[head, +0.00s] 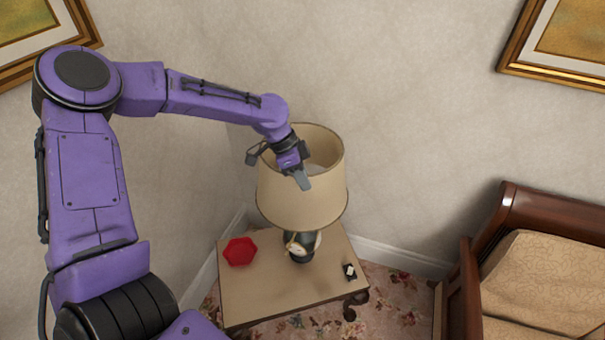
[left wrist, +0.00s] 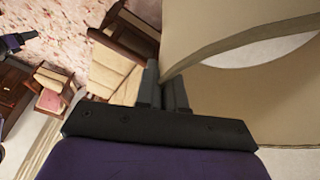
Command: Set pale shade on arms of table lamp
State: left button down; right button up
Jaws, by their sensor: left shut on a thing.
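In the left wrist view, the two fingers (left wrist: 164,92) pinch the edge of the shade (left wrist: 215,30).
The lamp stands on a small wooden table (head: 262,290). A red hexagonal dish (head: 239,251) lies left of the lamp, and a small black and white object (head: 350,271) lies to its right. A wooden seat with a tan cushion (head: 545,280) stands at the right. Walls are close behind.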

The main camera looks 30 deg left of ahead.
aim_at(303, 207)
pick_arm(q)
notch_tip(303, 207, down, 12)
jog(key=b, duration=0.6)
jog(key=shift+r, duration=0.25)
dwell(0.5)
jog(key=shift+p, duration=0.6)
dwell(0.4)
jog(key=shift+p, duration=0.95)
dwell(1.6)
jog(key=shift+f+b, duration=0.55)
jog(key=shift+f, duration=0.4)
dwell(0.5)
jog(key=shift+p, duration=0.3)
dwell(0.8)
